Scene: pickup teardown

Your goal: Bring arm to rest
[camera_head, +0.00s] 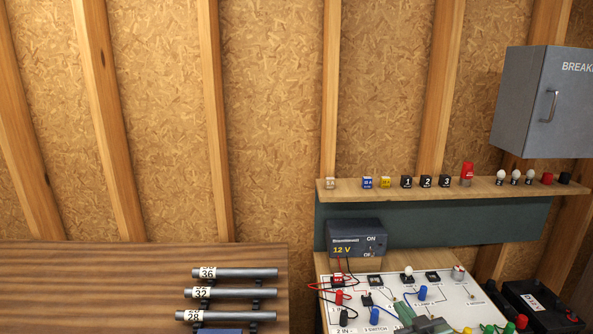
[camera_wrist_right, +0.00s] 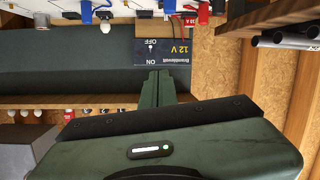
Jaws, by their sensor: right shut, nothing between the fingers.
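My right gripper (camera_head: 404,311) shows at the bottom edge of the head view, in front of the lower part of the white circuit board (camera_head: 462,290). Its dark green fingers are together with nothing between them. In the right wrist view, which is upside down, the shut fingers (camera_wrist_right: 157,78) point toward the 12 V power box (camera_wrist_right: 175,52). I cannot tell the exact gap between fingers and board. My left gripper is not in view.
A wooden shelf (camera_head: 335,191) holds small blocks and bulbs above the board. A grey breaker cabinet (camera_head: 525,100) hangs at the upper right. Dark tubes (camera_head: 235,273) lie on a rack at the lower left. A black battery (camera_head: 530,305) stands at the lower right.

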